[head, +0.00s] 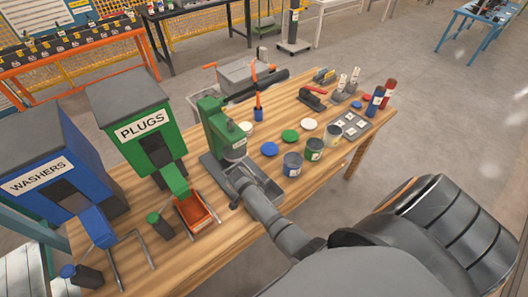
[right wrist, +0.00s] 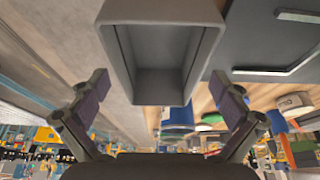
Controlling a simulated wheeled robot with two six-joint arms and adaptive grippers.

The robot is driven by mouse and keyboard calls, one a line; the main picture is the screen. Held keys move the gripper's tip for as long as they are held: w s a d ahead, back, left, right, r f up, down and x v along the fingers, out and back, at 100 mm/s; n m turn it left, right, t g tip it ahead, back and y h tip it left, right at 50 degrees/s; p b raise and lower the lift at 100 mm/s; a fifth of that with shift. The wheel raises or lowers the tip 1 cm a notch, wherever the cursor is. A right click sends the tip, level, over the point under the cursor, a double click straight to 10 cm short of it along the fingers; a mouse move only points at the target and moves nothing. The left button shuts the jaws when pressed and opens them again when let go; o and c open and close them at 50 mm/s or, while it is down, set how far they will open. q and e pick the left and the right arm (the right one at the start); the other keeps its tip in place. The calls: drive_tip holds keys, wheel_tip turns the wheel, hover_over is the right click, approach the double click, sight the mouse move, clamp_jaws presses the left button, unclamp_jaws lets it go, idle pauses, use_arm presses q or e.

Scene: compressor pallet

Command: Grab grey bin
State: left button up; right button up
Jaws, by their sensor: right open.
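The grey bin (right wrist: 160,87) is large at the top middle of the right wrist view, its hollow inside facing the camera. In the head view the grey bin (head: 268,190) is partly hidden by my right arm, beside the base of the green press (head: 220,130). My right gripper (right wrist: 160,80) is open, with one finger on each side of the bin and gaps visible between fingers and walls. In the head view my right gripper (head: 238,185) is at the press base, its fingers hard to make out. My left gripper is out of view.
A green PLUGS dispenser (head: 135,120) with an orange bin (head: 195,213) and a blue WASHERS dispenser (head: 60,165) stand left on the wooden table (head: 170,265). Several cans and lids, including a blue-labelled can (head: 292,164), stand right of the press.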

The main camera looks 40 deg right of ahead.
drive_tip(key=b+x, duration=0.2)
drive_tip(key=x, duration=0.1)
drive_tip(key=shift+f, duration=0.3)
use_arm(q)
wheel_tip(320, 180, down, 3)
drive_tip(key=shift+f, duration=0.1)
use_arm(e)
drive_tip(key=shift+d+r, duration=0.1)
drive_tip(key=shift+d, duration=0.05)
drive_tip(key=shift+s+r, duration=0.1)
drive_tip(key=c, duration=1)
